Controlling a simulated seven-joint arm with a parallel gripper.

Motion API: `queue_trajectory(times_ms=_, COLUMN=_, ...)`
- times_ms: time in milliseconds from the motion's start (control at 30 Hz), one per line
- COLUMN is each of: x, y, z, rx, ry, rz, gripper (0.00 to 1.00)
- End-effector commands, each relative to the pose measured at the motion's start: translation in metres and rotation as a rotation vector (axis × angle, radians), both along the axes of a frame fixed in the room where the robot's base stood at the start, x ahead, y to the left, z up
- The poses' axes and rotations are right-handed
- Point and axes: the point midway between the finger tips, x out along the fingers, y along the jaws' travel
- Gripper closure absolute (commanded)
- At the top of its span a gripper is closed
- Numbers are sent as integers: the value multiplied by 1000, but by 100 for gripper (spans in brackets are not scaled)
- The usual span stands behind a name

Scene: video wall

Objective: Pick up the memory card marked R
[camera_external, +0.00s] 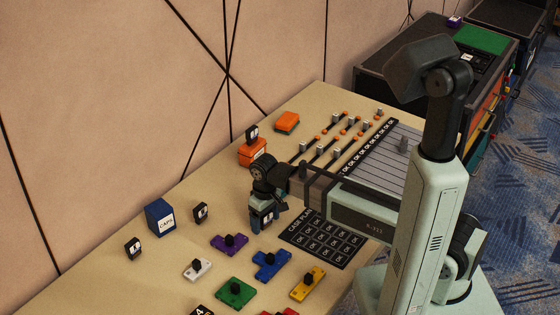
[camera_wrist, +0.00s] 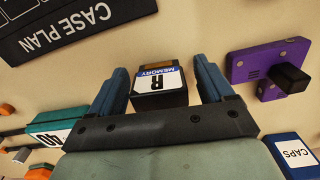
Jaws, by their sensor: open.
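The memory card marked R (camera_wrist: 160,85) is a black block with a white and blue "MEMORY" label, upside down in the wrist view. My gripper (camera_wrist: 161,67) is open, with one blue finger to each side of the card. Narrow gaps show between the card and both fingers, so I see no grip on it. In the external view my gripper (camera_external: 264,212) is low over the table, left of the case plan sheet. The card is largely hidden by the fingers there.
A purple piece (camera_wrist: 268,68) lies right of the fingers. A blue CAPS box (camera_external: 160,217) and two dark cards (camera_external: 200,212) (camera_external: 133,248) stand to the left. The case plan sheet (camera_external: 322,238) lies flat nearby. A teal labelled block (camera_wrist: 58,130) is close by.

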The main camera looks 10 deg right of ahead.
Motion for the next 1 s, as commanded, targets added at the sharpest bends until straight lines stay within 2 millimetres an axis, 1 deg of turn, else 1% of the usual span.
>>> queue_trajectory(times_ms=67, x=0, y=0, z=0, rx=0, ry=0, rz=0, gripper=19)
queue_trajectory(times_ms=633, x=0, y=0, z=0, rx=0, ry=0, rz=0, gripper=74)
queue_trajectory(times_ms=867, x=0, y=0, z=1, rx=0, ry=0, rz=0, gripper=75)
queue_trajectory(times_ms=1000, x=0, y=0, z=6, rx=1, ry=-1, rz=0, gripper=75)
